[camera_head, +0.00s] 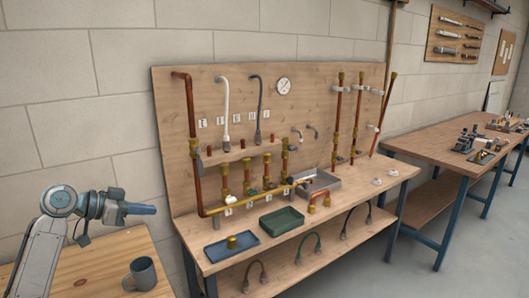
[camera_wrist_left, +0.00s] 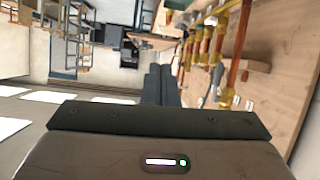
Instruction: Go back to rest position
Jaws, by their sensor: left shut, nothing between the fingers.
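My left gripper (camera_head: 143,209) is shut and empty in the head view. It is raised above the small wooden table at the lower left and points right toward the plumbing bench, apart from it. In the left wrist view its closed fingers (camera_wrist_left: 161,85) lie side by side with nothing between them, and the bench with its pipes shows to the right. My right gripper is in neither view.
A grey-blue mug (camera_head: 146,273) stands on the small table (camera_head: 95,275) below my left gripper. The plumbing bench (camera_head: 345,205) holds copper pipes, a blue tray (camera_head: 218,251), a green tray (camera_head: 280,221) and a metal basin (camera_head: 325,183). Another workbench (camera_head: 432,147) stands at the right.

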